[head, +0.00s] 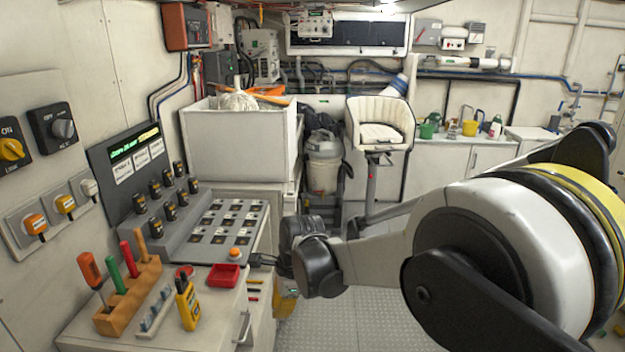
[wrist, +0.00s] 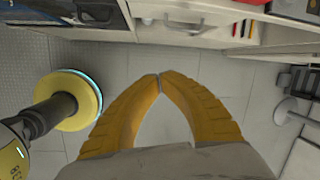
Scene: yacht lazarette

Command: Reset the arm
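My arm reaches in from the right of the head view and bends at a dark joint in front of the workbench. My gripper (wrist: 160,76) shows clearly in the wrist view. Its two yellow ridged fingers curve inward and their tips meet, with nothing visible between them. Grey floor shows through the gap below the tips. In the head view the fingers are mostly hidden behind my wrist, beside the bench's front side.
A padded chair (head: 381,122) and a grey bin (head: 323,165) stand behind. Open floor (head: 365,322) lies below my arm.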

